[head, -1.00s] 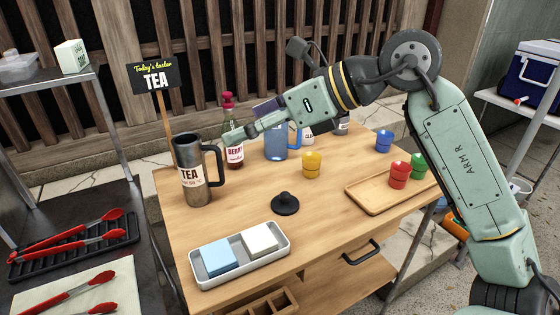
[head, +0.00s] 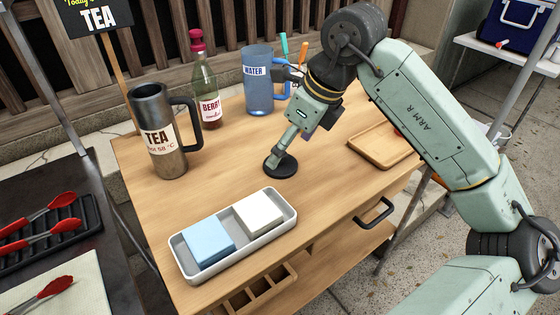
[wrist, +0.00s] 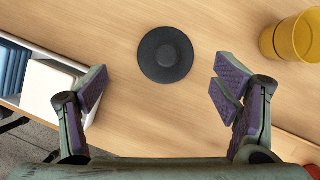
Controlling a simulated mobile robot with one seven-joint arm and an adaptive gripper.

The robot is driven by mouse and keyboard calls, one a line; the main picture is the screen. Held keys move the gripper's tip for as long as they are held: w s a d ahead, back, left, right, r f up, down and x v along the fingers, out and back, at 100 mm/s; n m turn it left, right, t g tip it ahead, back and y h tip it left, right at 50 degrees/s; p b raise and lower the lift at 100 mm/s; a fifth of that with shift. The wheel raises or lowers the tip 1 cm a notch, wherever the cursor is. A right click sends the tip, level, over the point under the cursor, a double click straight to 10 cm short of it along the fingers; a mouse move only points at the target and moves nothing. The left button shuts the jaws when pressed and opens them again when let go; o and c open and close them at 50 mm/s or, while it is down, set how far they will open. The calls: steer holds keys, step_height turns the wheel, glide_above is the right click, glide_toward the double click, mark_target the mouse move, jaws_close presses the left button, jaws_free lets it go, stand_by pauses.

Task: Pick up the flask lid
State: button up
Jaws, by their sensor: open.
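The flask lid (head: 287,170) is a round black disc with a raised middle, lying on the wooden table; part of it is hidden by my gripper (head: 279,154) in the head view. The lid also shows in the wrist view (wrist: 165,55), flat on the wood at the top middle. My gripper (wrist: 160,84) is open and empty, its purple-padded fingers wide apart, one to each side and below the lid in the picture. The steel TEA flask (head: 158,137) stands upright at the table's left back; its top shows no lid.
A white tray (head: 226,252) with a blue block (head: 207,240) and a white block (head: 259,213) lies close in front of the lid. A berry bottle (head: 207,85), water jug (head: 262,85) and wooden tray (head: 378,151) stand beyond. A yellow cup (wrist: 290,38) is right in the wrist view.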

steer(key=shift+w+p+x, duration=0.2)
steer(key=shift+p+x, duration=0.25)
steer(key=shift+x, duration=0.85)
steer(key=shift+w+p+x, duration=0.15)
steer(key=shift+p+x, duration=0.25)
steer(key=shift+x, duration=0.9)
steer(key=shift+d, duration=0.1)
steer(key=c, duration=1.1)
steer(key=shift+r, duration=0.2)
